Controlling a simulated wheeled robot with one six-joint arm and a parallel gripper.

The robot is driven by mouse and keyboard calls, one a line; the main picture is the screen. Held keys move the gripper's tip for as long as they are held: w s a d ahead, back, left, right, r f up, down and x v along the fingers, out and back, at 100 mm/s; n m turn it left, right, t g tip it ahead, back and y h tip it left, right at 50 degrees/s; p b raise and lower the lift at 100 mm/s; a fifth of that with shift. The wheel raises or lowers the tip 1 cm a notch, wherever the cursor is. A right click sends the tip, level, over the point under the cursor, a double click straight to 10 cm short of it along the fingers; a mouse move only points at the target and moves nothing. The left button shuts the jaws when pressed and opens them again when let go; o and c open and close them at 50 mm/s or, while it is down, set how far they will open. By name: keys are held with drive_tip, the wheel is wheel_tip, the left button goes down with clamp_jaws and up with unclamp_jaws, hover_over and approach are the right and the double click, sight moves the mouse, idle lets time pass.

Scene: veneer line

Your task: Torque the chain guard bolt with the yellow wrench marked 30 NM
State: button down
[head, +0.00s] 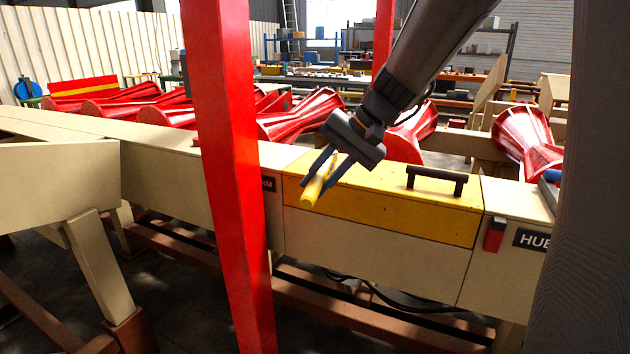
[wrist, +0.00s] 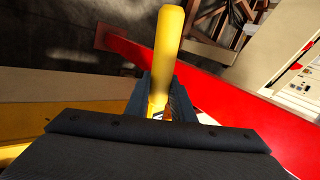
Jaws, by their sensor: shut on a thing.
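My gripper (head: 322,172) is shut on a yellow wrench (head: 312,191), above the left end of a yellow chain guard (head: 375,205). The guard has a black handle (head: 437,176) on its top. In the wrist view the wrench's yellow handle (wrist: 168,45) stands up from between the two fingers (wrist: 158,95). No marking on the wrench can be read. The guard's bolt is not seen in either view.
The red post (head: 228,170) stands in front of the line, left of my gripper, and also shows in the wrist view (wrist: 215,95). Red flared rollers (head: 300,115) lie behind the beige housing. A red block (head: 495,235) is at the guard's right.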

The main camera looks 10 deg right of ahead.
drive_tip(key=shift+s+d+n, duration=0.15)
drive_tip(key=shift+d+n, duration=0.15)
drive_tip(key=shift+d, duration=0.1)
drive_tip(key=shift+r, duration=0.15)
drive_tip(key=shift+r+p, duration=2.05)
drive_tip(key=shift+r, duration=0.4)
